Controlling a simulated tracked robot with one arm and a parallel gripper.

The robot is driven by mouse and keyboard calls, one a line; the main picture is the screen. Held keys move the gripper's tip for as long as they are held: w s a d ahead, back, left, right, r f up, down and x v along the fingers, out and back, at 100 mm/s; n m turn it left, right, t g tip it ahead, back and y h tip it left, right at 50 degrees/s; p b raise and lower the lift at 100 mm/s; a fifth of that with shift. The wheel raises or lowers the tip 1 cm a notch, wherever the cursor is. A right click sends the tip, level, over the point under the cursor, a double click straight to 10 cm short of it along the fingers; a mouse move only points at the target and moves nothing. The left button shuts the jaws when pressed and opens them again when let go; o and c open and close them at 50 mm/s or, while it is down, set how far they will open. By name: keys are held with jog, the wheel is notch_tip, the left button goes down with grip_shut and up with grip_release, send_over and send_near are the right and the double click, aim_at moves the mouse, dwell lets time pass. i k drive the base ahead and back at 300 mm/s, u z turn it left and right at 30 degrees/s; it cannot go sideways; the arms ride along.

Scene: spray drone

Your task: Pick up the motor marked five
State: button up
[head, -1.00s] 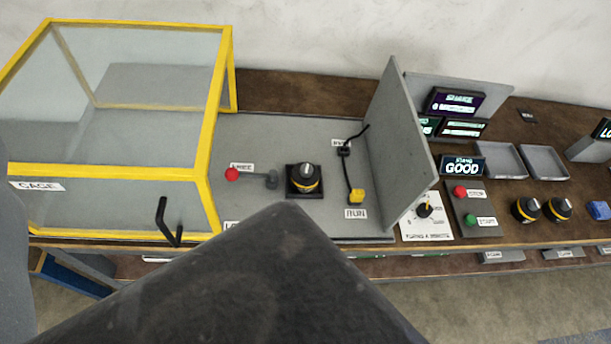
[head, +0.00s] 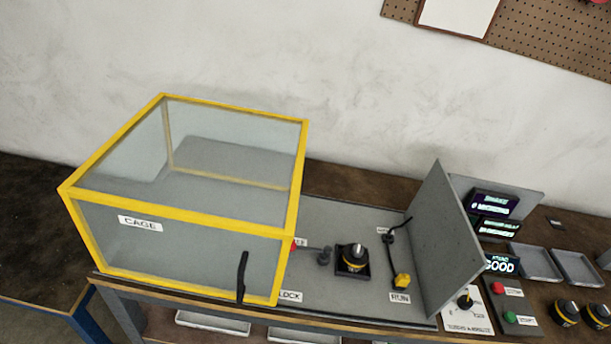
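A black motor with a yellow band (head: 354,256) stands upright in a dark square holder on the grey bench plate, between the cage and the upright grey panel. Two similar black motors with yellow bands, one (head: 566,312) beside the other (head: 597,314), stand at the lower right edge of the view. No number can be read on any of these motors, so I cannot tell which is marked five. My gripper is not in view.
A yellow-framed clear cage (head: 180,215) with a black handle fills the bench's left part. A grey upright panel (head: 440,245) separates the plate from small screens, red and green buttons and two grey trays (head: 535,262). A yellow-tipped RUN switch (head: 402,281) is right of the holder.

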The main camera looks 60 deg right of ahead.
aim_at(350, 263)
jog(key=u, duration=0.35)
jog(key=k, duration=1.3)
jog(key=z, duration=0.6)
jog(key=i, duration=1.05)
jog(key=u, duration=0.05)
